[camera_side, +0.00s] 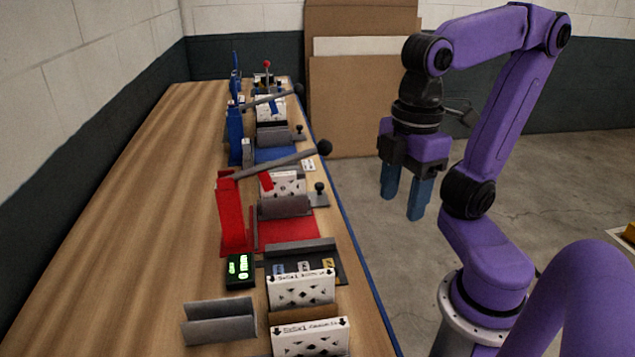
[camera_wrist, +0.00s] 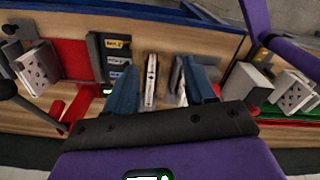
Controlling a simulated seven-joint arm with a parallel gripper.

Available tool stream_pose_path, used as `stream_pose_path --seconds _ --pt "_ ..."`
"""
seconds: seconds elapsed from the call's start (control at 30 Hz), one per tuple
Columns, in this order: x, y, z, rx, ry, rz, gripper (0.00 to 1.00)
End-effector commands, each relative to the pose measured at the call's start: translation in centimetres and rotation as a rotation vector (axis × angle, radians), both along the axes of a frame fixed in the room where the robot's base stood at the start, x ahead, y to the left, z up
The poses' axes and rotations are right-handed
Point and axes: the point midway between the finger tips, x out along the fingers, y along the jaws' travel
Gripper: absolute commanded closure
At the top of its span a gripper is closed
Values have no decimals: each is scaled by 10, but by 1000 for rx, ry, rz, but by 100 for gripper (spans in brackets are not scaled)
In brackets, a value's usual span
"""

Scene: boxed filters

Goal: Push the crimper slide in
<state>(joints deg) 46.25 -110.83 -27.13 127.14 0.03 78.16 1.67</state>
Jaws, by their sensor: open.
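A red crimper (camera_side: 231,212) stands mid-bench in the side view, its long lever raised and ending in a black ball (camera_side: 325,147). Its grey slide (camera_side: 319,200) with a small black knob sticks out toward the bench's front edge. A white patterned filter (camera_side: 284,184) stands in its grey holder. A blue crimper (camera_side: 235,135) with a similar lever and slide stands behind it. My gripper (camera_side: 404,203) is open and empty, in the air off the front edge, apart from both crimpers. In the wrist view, the red crimper (camera_wrist: 72,60) is at left, outside my fingers (camera_wrist: 162,100).
A black label tray (camera_side: 300,262), a small display (camera_side: 240,270), white filter boxes (camera_side: 301,290) and a grey trough (camera_side: 220,323) stand nearer in the side view. A green fixture (camera_wrist: 298,112) is at right in the wrist view. The bench's left side is clear.

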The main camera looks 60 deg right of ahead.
Motion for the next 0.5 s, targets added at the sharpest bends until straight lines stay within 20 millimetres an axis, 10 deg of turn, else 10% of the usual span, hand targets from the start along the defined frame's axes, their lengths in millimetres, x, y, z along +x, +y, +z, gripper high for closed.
stream_pose_path --seconds 0.5 --pt "117 5 29 -13 7 -346 46"
